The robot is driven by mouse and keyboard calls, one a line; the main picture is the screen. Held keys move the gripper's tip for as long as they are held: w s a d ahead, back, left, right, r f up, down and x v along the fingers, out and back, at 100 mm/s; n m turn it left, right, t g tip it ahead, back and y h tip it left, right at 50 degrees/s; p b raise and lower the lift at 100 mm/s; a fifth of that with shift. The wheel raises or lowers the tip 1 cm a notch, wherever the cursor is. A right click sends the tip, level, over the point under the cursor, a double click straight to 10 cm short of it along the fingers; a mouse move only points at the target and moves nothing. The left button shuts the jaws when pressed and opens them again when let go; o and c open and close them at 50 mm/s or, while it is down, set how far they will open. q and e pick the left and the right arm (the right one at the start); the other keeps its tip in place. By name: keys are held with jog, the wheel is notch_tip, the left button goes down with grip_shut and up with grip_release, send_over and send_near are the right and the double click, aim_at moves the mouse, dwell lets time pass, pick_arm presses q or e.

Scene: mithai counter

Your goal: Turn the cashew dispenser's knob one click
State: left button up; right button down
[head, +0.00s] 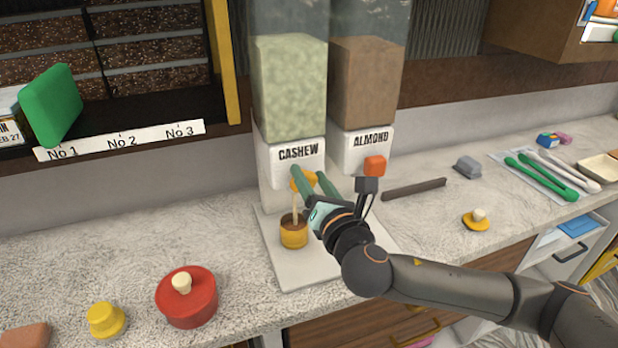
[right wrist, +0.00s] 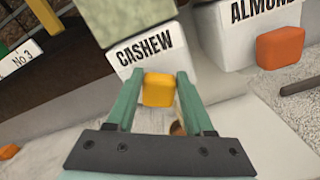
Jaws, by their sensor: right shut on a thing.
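The cashew dispenser (head: 291,90) stands at the back of the counter, its clear hopper filled with pale pieces above a white block labelled CASHEW. Its yellow knob (right wrist: 158,90) sits between the green fingers of my right gripper (right wrist: 158,92), which is shut on it. In the head view the knob (head: 303,181) is partly hidden by the fingers of my right gripper (head: 312,180). A yellow cup (head: 293,236) stands below the knob on a pale base plate, and a light stream shows between the spout and the cup. My left gripper is not in view.
The almond dispenser (head: 367,90) with an orange knob (head: 375,165) stands just right. A dark bar (head: 413,189) lies beyond my forearm. A red lidded pot (head: 186,296) and a yellow lidded piece (head: 106,320) are at front left. Green tongs (head: 541,176) lie far right.

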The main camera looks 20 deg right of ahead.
jog(key=m, duration=0.5)
jog(key=shift+d+f+m, duration=0.3)
jog(key=shift+d+f, duration=0.05)
jog(key=m, duration=0.4)
jog(key=f+m, duration=0.1)
jog(key=m, duration=0.1)
jog(key=shift+d+m, duration=0.2)
jog(key=shift+m, duration=0.1)
jog(key=shift+r, duration=0.1)
jog(key=shift+c, duration=1.4)
grip_release()
